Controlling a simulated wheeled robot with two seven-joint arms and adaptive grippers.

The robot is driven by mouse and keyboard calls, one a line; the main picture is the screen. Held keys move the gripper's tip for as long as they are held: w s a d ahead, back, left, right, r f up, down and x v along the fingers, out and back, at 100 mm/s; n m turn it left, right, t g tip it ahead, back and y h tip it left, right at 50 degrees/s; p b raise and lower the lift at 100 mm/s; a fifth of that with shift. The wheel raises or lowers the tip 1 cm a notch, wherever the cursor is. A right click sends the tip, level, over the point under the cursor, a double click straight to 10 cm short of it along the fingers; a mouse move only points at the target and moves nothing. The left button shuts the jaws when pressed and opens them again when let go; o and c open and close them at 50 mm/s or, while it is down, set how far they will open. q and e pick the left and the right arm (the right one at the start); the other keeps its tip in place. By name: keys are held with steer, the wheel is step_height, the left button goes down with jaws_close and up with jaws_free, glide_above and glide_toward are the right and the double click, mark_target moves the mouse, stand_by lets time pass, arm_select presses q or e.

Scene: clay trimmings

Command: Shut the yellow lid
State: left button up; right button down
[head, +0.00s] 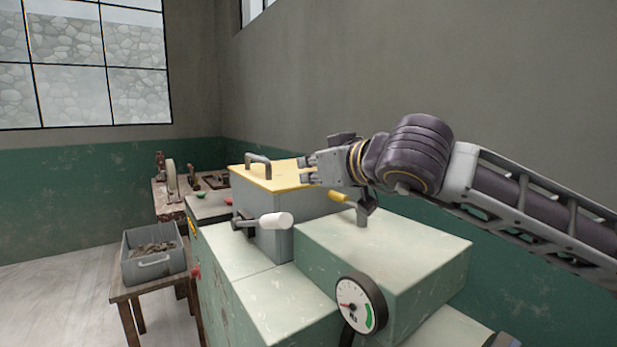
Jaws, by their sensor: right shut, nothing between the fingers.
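The yellow lid (283,178) lies about flat on top of a grey box (312,210) on the pale green machine. A grey bar handle (258,160) stands up at the lid's far left side. I cannot tell whether a small gap is left under the lid. My right gripper (306,170) is shut and empty. It points left, with its fingertips at or just over the lid's right part; I cannot tell if they touch it. The gripper hides the lid's right end. My left gripper is out of view.
A lever with a white grip (275,220) sticks out before the box, and a yellow-handled lever (340,197) stands right of it. A dial gauge (358,304) is in front. A grey bin of trimmings (154,266) stands on a stool at left. A wall is behind.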

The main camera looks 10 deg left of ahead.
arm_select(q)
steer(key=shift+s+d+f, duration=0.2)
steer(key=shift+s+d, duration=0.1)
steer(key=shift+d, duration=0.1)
arm_select(e)
steer(key=shift+s+d+r, duration=0.25)
steer(key=shift+s+d, duration=0.15)
steer(key=shift+s, duration=0.05)
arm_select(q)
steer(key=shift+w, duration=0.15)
